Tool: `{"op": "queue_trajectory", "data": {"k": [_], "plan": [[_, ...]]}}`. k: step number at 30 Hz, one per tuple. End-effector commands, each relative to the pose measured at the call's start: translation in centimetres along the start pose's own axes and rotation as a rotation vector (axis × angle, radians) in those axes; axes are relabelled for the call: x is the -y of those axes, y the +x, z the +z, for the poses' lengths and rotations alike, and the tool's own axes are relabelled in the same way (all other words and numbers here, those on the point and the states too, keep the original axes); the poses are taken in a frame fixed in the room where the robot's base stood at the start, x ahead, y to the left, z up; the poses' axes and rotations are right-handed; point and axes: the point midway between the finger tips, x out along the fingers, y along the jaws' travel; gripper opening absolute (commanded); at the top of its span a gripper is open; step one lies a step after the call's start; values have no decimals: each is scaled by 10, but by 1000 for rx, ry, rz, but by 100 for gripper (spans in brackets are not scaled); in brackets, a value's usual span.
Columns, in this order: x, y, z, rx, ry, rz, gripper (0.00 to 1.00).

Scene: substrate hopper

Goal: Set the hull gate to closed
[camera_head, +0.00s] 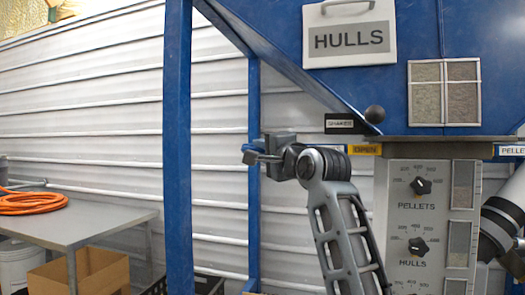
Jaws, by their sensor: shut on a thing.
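A white sign reading HULLS (350,41) hangs on the blue hopper (270,18). Below its slanted edge, a yellow OPEN label (365,150) shows at the left end of the grey-brown ledge, marking the hull gate. The rest of the gate is mostly hidden behind my arm. My gripper (262,155) is left of the label, in front of a thin blue post. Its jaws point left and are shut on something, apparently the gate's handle. The held part is too small and covered to make out clearly.
A black ball knob (375,114) and a SHARES plate (345,124) sit above the label. A control panel (405,222) with PELLETS and HULLS dials stands right. A thick blue post (178,200) stands left. A grey table (95,222) with an orange hose (32,203) is farther left.

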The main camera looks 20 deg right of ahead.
Motion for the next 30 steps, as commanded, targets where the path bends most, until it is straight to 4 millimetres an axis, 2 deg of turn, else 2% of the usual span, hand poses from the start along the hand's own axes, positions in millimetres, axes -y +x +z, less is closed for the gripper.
{"op": "queue_trajectory", "data": {"k": [7,15,18,28,29,30], "plan": [[0,-4,-5,-1,2,2,0],[0,-42,-43,-3,1,4,0],[-1,-50,-51,-1,1,3,0],[-2,-54,-54,-3,0,4,0],[-2,-54,-54,-3,0,4,24],[-2,-54,-54,-3,0,4,28]]}}
